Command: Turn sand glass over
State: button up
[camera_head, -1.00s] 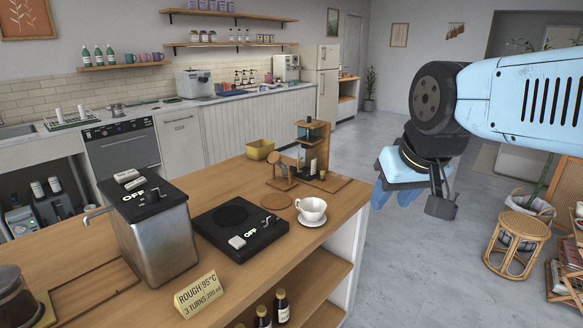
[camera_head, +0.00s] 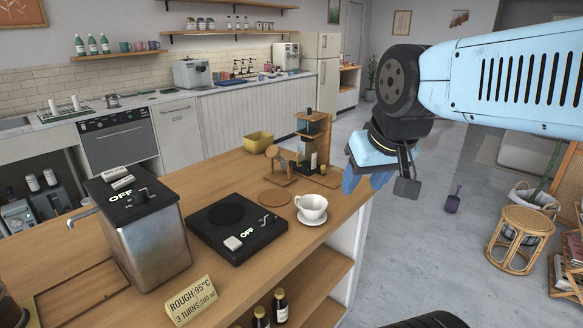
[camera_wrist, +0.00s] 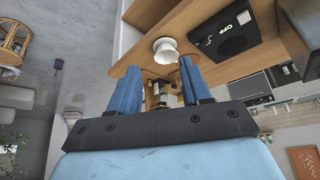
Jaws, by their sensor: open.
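A small wooden piece with a round disc end (camera_head: 272,152) stands on the wooden counter, left of a tall wooden stand (camera_head: 325,130). It looks like the sand glass, but it is too small to be sure, and its sand cannot be made out. My gripper (camera_head: 366,184) is at the counter's right end, right of the stand, with blue fingers pointing down. In the wrist view my gripper (camera_wrist: 160,66) has its fingers apart, with no object visibly held. Small wooden and dark items show beyond and between the fingers, partly hidden.
A white cup (camera_head: 312,207) on a saucer, a round wooden coaster (camera_head: 275,198) and a black hot plate (camera_head: 235,228) are in front of the wooden pieces. A yellow container (camera_head: 258,141) stands behind. Open floor lies right of the counter.

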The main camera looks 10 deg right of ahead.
jog(key=shift+o, duration=0.2)
jog(key=w+a+f+m+g+y, duration=0.2)
jog(key=w+a+f+g+y, duration=0.2)
jog(key=w, duration=0.4)
jog(key=a+f+y, duration=0.1)
jog(key=a, duration=0.1)
jog(key=shift+a+f+m+y, duration=0.25)
jog(key=shift+a+m+y, duration=0.1)
jog(key=shift+m+y, duration=0.05)
jog(key=m+t+y, duration=0.5)
jog(key=m+t, duration=0.8)
jog(key=m, duration=0.2)
send_near(295, 165)
jog(key=x, duration=0.8)
jog(key=shift+w+a, duration=0.15)
jog(key=shift+w, duration=0.2)
jog(key=shift+m, duration=0.3)
grip_shut()
